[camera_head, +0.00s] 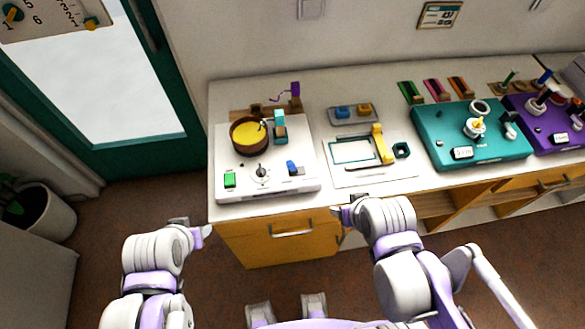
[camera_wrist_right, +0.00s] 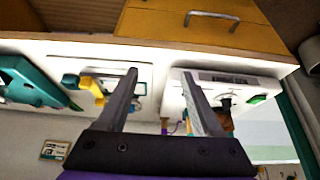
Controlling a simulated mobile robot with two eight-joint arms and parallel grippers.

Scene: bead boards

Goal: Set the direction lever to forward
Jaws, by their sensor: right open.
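A white board (camera_head: 268,190) stands at the left end of the counter. On its front strip are a green button (camera_head: 229,180), a round dial (camera_head: 262,173) and a small blue-topped lever (camera_head: 292,167); no readable label shows which is the direction lever. My right gripper (camera_head: 343,214) is open and empty, in front of the counter edge and right of the board. In the right wrist view its fingers (camera_wrist_right: 160,74) are spread, and the board's green button (camera_wrist_right: 257,99) shows beyond; the blue lever is not clear there. My left gripper (camera_head: 196,228) is low, left of the counter, touching nothing visible.
A brown bowl with yellow inside (camera_head: 250,135) sits on the white board. A white panel with a yellow handle (camera_head: 382,143), a teal board (camera_head: 470,150) and a purple board (camera_head: 548,130) stand to the right. The floor before the counter is clear.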

